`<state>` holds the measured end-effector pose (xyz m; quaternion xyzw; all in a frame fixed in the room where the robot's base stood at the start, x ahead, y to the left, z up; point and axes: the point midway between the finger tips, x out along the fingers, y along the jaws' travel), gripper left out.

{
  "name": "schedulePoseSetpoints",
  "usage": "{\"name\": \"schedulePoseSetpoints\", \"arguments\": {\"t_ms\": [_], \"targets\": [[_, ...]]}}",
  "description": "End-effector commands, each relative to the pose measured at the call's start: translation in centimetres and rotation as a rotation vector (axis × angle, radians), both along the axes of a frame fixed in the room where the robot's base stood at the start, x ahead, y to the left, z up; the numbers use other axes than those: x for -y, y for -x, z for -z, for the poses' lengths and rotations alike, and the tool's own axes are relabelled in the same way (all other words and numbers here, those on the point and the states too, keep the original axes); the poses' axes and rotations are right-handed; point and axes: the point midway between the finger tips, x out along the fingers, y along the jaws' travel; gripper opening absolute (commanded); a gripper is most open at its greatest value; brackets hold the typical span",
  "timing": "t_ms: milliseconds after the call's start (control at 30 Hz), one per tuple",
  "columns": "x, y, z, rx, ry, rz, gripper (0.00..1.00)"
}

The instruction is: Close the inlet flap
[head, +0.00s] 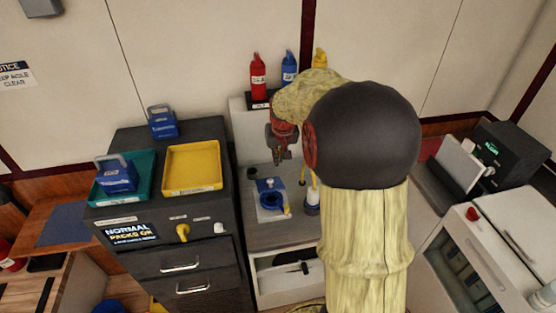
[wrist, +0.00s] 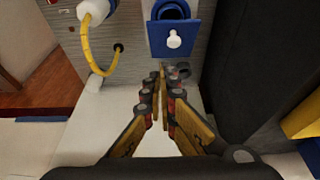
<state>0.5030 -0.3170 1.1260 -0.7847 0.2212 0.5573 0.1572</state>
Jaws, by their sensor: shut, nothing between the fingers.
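The inlet flap (head: 267,185) is a small blue plate at the back of a round blue inlet (head: 270,201) on the grey counter. In the wrist view the flap (wrist: 161,42) carries a white knob (wrist: 174,39) and lies beside the inlet ring (wrist: 172,11), leaving part of the opening uncovered; it looks open. My gripper (head: 281,160) points down behind and above the flap in the head view. In the wrist view my gripper (wrist: 163,75) has its fingertips together, empty, just below the flap's edge in the picture. I cannot tell whether they touch it.
A yellow hose (wrist: 86,48) with a white connector (wrist: 97,10) is beside the inlet. A dark cabinet (head: 205,257) with a yellow tray (head: 192,168) stands left of the counter. Red and blue bottles (head: 258,75) stand on a ledge behind. My arm hides the counter's right side.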

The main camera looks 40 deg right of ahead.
Motion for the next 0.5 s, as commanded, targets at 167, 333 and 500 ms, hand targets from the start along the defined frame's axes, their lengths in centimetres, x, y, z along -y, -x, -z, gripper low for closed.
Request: {"name": "schedulePoseSetpoints", "arguments": {"t_ms": [167, 333, 500], "targets": [[0.6, -1.0, 3.6, -0.001, -0.001, 0.000, 0.00], [1.2, -1.9, 6.7, -0.001, -0.001, 0.000, 0.00], [0.8, -1.3, 8.9, 0.002, 0.001, 0.000, 0.00]]}}
